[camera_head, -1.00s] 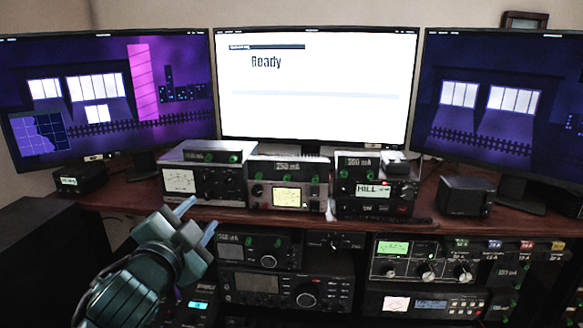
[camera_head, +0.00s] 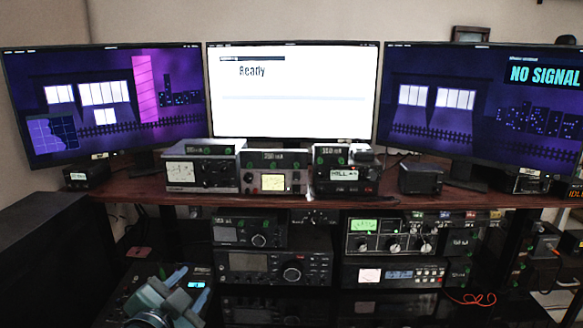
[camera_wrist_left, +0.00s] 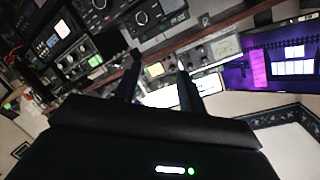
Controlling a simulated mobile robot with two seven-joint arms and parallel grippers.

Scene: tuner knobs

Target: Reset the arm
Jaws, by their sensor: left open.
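My left gripper (camera_head: 181,290) is at the lower left of the head view, its two blue-tipped fingers apart. It is below the brown desk's front edge, in front of the lower radio gear, with nothing between the fingers. In the left wrist view the same open fingers (camera_wrist_left: 163,82) stand dark against the tilted scene. My right gripper is not in view.
Three monitors line the back: a left one (camera_head: 110,105), a white "Ready" one (camera_head: 292,90) and a right one showing "NO SIGNAL" (camera_head: 480,105). Below the brown desk (camera_head: 400,200) sit a large radio (camera_head: 273,270) and a green-lit tuner (camera_head: 390,237). A black box (camera_head: 40,250) fills the left.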

